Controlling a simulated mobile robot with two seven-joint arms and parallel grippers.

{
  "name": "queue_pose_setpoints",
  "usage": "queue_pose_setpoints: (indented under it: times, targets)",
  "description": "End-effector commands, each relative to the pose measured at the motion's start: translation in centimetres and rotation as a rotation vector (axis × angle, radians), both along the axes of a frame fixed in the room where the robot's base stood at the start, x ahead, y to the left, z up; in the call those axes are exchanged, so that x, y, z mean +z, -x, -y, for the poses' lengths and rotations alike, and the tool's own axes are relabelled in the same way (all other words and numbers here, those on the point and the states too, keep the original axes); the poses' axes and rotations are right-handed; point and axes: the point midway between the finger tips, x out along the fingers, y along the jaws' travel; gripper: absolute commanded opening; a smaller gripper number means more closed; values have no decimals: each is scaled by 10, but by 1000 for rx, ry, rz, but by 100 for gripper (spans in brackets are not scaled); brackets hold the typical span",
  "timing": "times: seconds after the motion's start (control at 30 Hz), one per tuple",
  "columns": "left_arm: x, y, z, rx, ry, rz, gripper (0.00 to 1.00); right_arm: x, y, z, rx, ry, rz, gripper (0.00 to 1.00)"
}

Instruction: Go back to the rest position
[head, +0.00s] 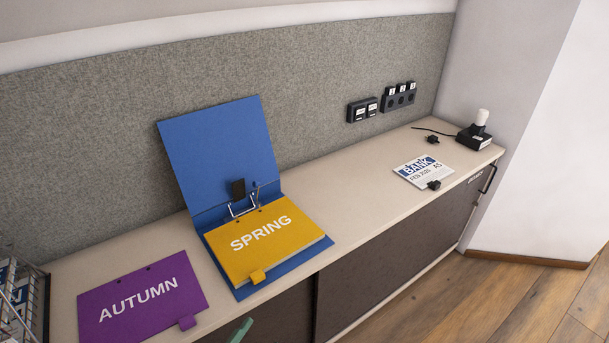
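Neither of my grippers can be made out in the head view. A small green piece (241,331) shows at the bottom edge in front of the cabinet; I cannot tell what it belongs to. An open blue binder (222,147) lies on the cabinet top (375,205), its cover leaning up against the grey panel. A yellow SPRING divider (285,252) lies in it on the rings. A purple AUTUMN divider (142,300) lies flat to the left of the binder, apart from it.
A wire basket (22,300) stands at the far left. A BANK paper (424,172) with a black clip lies to the right. A black device with a white top (475,137) stands at the right end. Sockets (398,97) sit on the panel. Floor (530,300) is clear at lower right.

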Motion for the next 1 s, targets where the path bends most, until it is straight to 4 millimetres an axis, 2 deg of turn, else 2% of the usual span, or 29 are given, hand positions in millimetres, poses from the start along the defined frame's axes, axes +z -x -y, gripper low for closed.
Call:
queue_pose_setpoints:
  times: [0.03, 0.1, 0.2, 0.3, 0.4, 0.5, 0.6, 1.0]
  targets:
    - [-24, 14, -18, 69, 57, -140, 57, 4, -3, 0, 0, 0, 9, 36]
    - [-58, 35, -41, 163, 134, -325, 57, 7, -6, 0, 0, 1, 15, 36]
    - [-100, 73, -69, 292, 235, -558, 57, 10, -8, 0, 0, 1, 24, 36]
    - [-131, 111, -90, 400, 317, -744, 57, 12, -10, 0, -1, 0, 30, 36]
    - [-151, 143, -103, 480, 375, -875, 57, 13, -11, 1, -1, 1, 33, 36]
    - [-162, 162, -110, 528, 411, -950, 57, 14, -12, 1, -1, 1, 35, 36]
    - [-166, 171, -113, 549, 426, -984, 57, 14, -12, 0, -3, -1, 34, 36]
    - [-167, 171, -113, 549, 426, -985, 57, 13, -11, -1, -9, -5, 31, 36]
